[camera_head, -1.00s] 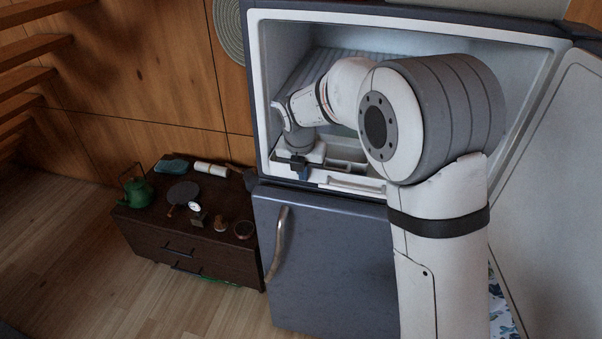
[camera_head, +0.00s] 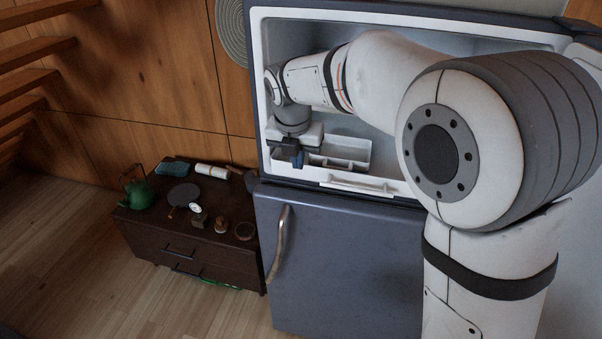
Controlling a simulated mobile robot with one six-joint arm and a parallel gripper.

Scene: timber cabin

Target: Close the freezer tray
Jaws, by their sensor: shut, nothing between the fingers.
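The freezer compartment is the upper part of a grey-blue fridge (camera_head: 340,255), and its door stands open to the right, mostly behind my arm. A white freezer tray (camera_head: 358,158) sits low in the compartment, with its inside showing from above. A pale front strip (camera_head: 357,185) lies below it at the compartment's lower edge. My gripper (camera_head: 292,158) points down at the left part of the tray, near the compartment's left wall. It is shut and empty. Whether it touches the tray I cannot tell. My arm hides much of the compartment's back and right.
The lower fridge door is shut, with a curved handle (camera_head: 279,243). A dark low cabinet (camera_head: 150,222) to the left carries a green kettle (camera_head: 137,190), a pan (camera_head: 183,195) and several small items. Wooden floor in front of the cabinet is clear.

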